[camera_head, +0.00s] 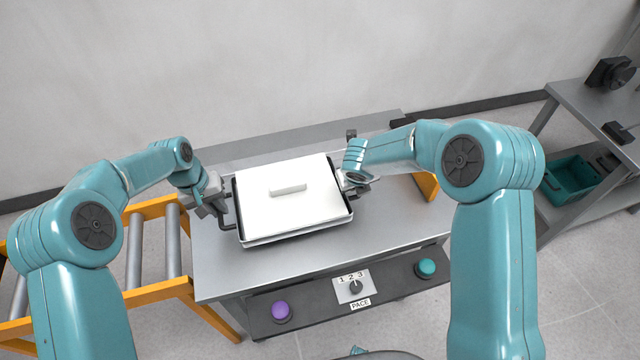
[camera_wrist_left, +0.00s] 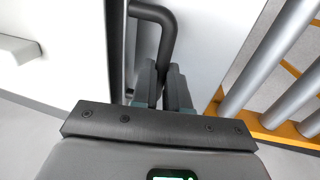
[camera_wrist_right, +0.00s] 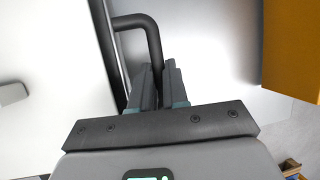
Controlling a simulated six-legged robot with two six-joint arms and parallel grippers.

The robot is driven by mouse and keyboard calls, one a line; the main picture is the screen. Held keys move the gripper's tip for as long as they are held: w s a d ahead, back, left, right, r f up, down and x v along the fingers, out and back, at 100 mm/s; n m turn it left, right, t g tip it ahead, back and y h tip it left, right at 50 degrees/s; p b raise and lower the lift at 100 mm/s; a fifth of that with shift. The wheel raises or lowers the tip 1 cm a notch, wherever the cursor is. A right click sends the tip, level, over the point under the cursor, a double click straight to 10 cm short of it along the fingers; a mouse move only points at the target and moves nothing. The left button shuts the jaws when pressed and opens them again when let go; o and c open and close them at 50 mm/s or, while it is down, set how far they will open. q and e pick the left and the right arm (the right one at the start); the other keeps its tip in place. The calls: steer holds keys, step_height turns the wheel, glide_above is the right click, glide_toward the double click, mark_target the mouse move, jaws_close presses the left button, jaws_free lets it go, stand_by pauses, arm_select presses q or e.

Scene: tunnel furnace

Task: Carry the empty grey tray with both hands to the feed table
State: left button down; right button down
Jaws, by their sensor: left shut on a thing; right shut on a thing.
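The tray (camera_head: 268,240) is a pale grey rectangle with a dark rim and dark side handles. A flat white slab or lid (camera_head: 310,208) with a raised bar on top covers it, so its inside is hidden. It is over the grey table, slightly tilted in the picture; I cannot tell whether it touches the top. My left gripper (camera_head: 219,201) is shut on the left handle, a bent dark bar (camera_wrist_left: 163,32) in the left wrist view. My right gripper (camera_head: 358,184) is shut on the right handle, which shows in the right wrist view (camera_wrist_right: 150,38).
An orange roller conveyor (camera_head: 150,292) stands at left. A shelf with a teal bin (camera_head: 572,180) is at right.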

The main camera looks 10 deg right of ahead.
mark_target(228, 224)
arm_select(q)
steer(key=shift+f, duration=0.15)
arm_select(e)
steer(key=shift+f, duration=0.15)
